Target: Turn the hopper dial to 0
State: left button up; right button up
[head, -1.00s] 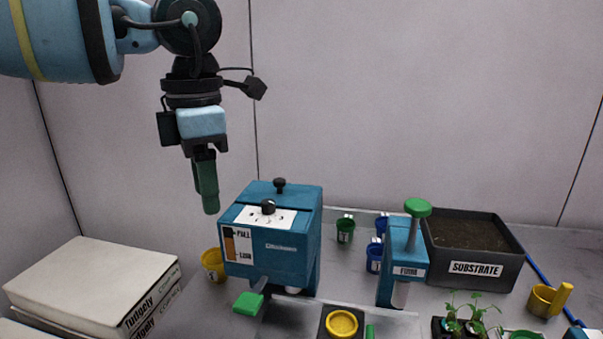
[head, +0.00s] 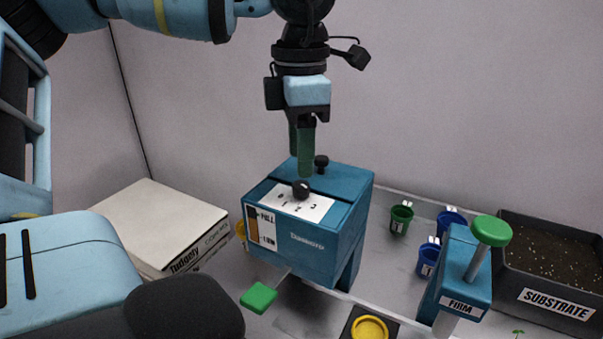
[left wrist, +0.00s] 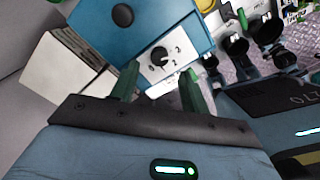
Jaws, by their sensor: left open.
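The blue hopper (head: 300,245) stands near the middle of the head view, with a FULL to LOW level window on its front. Its dial is a small black knob (head: 301,188) on a white plate (head: 288,204) on the sloping top. The plate's marks are too small to read surely. My left gripper (head: 303,170) points down with green fingers, above and just behind the knob in the picture, apart from it. In the left wrist view the fingers (left wrist: 160,82) are open and empty, with the knob (left wrist: 159,56) showing beyond and between them. My right gripper is not in view.
A second black knob (head: 321,161) sits on the hopper's lid. A green paddle (head: 259,297) sticks out in front. The FIRM press (head: 462,275) stands to the right, with small cups behind it and the SUBSTRATE tray (head: 553,289) beyond. White boxes (head: 160,220) lie left.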

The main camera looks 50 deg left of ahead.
aim_at(301, 184)
pick_arm(q)
notch_tip(301, 184, down, 4)
jog(key=shift+r, duration=0.15)
jog(key=shift+f, duration=0.6)
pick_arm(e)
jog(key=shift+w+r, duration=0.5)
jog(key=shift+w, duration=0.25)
